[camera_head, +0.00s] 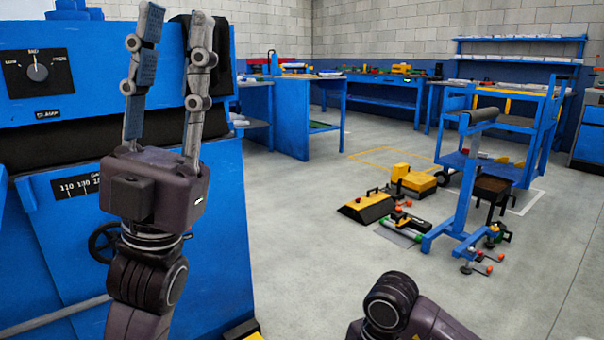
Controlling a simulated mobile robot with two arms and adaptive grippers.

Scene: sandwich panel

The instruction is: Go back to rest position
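My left gripper (172,28) points upward at the left of the head view, in front of the blue machine panel. Its two fingers stand apart with nothing between them, so it is open and empty. The blue machine (215,225) fills the left side. It has a black dial plate (38,71) with a knob, a numbered scale (77,187) and a dark handwheel (104,243) partly hidden behind my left arm. Part of my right arm shows at the bottom centre; its gripper is out of view.
A blue stand with a roller (466,185) and a blue cart (540,130) stand at the right. Yellow and black equipment (368,207) and tools lie on the floor. Blue workbenches (306,115) line the back.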

